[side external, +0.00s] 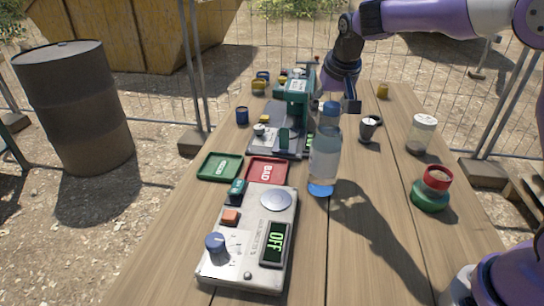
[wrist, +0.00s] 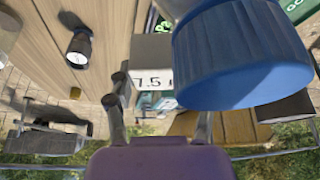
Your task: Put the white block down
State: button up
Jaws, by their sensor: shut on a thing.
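The white block (wrist: 151,48), marked 7.5 on one face, is between the fingers of my gripper (wrist: 158,84) in the wrist view. The gripper is shut on it. The far finger is partly hidden by a blue cap. In the side external view my gripper (side external: 344,98) is above the table, behind the top of the water bottle. The block cannot be made out there, and its height above the table cannot be told.
The water bottle (side external: 323,155) stands close to my gripper; its blue cap (wrist: 245,55) looms in the wrist view. Bare wood lies right of the bottle.

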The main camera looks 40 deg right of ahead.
jog(key=s+d+f+m+h, duration=0.1)
jog(key=s+d+f+m, duration=0.25)
jog(key=s+d, duration=0.4)
jog(key=shift+g, duration=0.5)
jog(key=x, duration=0.6)
jog(key=a+x, duration=0.1)
jog(key=x, duration=0.2)
jog(key=shift+s+f, duration=0.4)
jog(key=shift+f, duration=0.1)
jog(key=o, duration=1.1)
jog(key=a+v, duration=0.1)
jog(key=v, duration=1.3)
jog(key=s+a+r+n+t+y, duration=0.1)
jog(key=s+a+n, duration=0.3)
jog(key=s, duration=0.2)
jog(key=s+a+r+n+t+y, duration=0.1)
jog(key=s+a+r+n+y, duration=0.1)
jog(key=s+a+n, duration=0.2)
jog(key=s, duration=0.3)
jog(key=shift+s+a+n, duration=0.15)
jog(key=shift+a+n, duration=0.2)
jog(key=shift+a, duration=0.05)
